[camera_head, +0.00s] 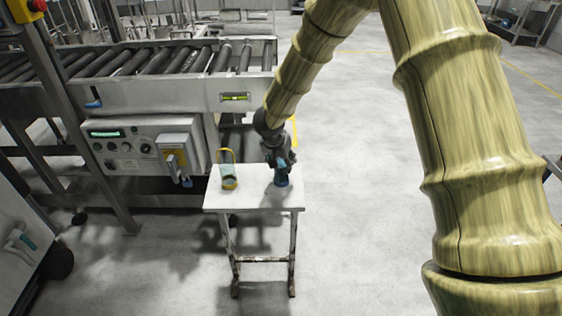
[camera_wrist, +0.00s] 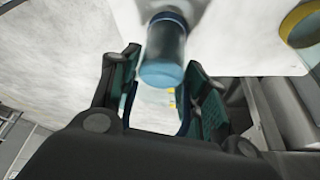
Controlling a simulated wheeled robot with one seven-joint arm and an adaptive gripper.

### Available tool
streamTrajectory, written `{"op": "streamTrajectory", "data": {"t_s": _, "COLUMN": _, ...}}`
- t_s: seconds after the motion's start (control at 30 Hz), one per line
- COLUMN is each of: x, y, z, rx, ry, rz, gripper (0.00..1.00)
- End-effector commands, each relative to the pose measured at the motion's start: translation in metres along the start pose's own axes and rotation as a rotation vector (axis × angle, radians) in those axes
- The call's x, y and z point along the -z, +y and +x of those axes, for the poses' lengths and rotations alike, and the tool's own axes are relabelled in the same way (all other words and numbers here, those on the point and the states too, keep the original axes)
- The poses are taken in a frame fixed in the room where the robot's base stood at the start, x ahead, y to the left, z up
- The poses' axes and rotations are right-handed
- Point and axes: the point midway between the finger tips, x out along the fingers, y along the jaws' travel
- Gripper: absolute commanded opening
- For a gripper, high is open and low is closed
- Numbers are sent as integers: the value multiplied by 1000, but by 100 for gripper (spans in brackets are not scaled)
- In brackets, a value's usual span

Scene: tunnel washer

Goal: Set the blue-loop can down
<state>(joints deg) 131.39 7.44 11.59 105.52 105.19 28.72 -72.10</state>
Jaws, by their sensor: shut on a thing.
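The blue-loop can (camera_head: 281,180) is at the right part of a small white table (camera_head: 250,200), directly below my gripper (camera_head: 279,160). In the wrist view the can (camera_wrist: 163,50) lies beyond and between the fingertips, with a dark blue band and a pale blue end. Thin dark blue strips, which look like its loop, run along the inside of the fingers. My gripper is shut on the can's loop; the exact grip is partly hidden. I cannot tell whether the can's base touches the table.
A can with a yellow loop (camera_head: 228,177) stands on the same table, to the left. A roller conveyor (camera_head: 150,62) and a control box (camera_head: 135,148) are behind and left of the table. The floor to the right is clear.

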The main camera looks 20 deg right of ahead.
Motion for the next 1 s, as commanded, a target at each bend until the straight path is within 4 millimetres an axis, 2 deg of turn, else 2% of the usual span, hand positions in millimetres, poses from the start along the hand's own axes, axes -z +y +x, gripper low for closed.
{"op": "streamTrajectory", "data": {"t_s": 0.2, "x": -1, "y": 0, "z": 2, "rx": 0, "ry": 0, "rz": -1, "gripper": 0}}
{"op": "streamTrajectory", "data": {"t_s": 0.23, "x": -1, "y": 0, "z": 2, "rx": 0, "ry": 0, "rz": -1, "gripper": 50}}
{"op": "streamTrajectory", "data": {"t_s": 0.33, "x": -1, "y": 0, "z": 2, "rx": 0, "ry": 0, "rz": -1, "gripper": 68}}
{"op": "streamTrajectory", "data": {"t_s": 0.77, "x": 0, "y": 0, "z": -1, "rx": 0, "ry": 1, "rz": 0, "gripper": 68}}
{"op": "streamTrajectory", "data": {"t_s": 1.0, "x": 1, "y": -1, "z": -36, "rx": 3, "ry": 0, "rz": 0, "gripper": 68}}
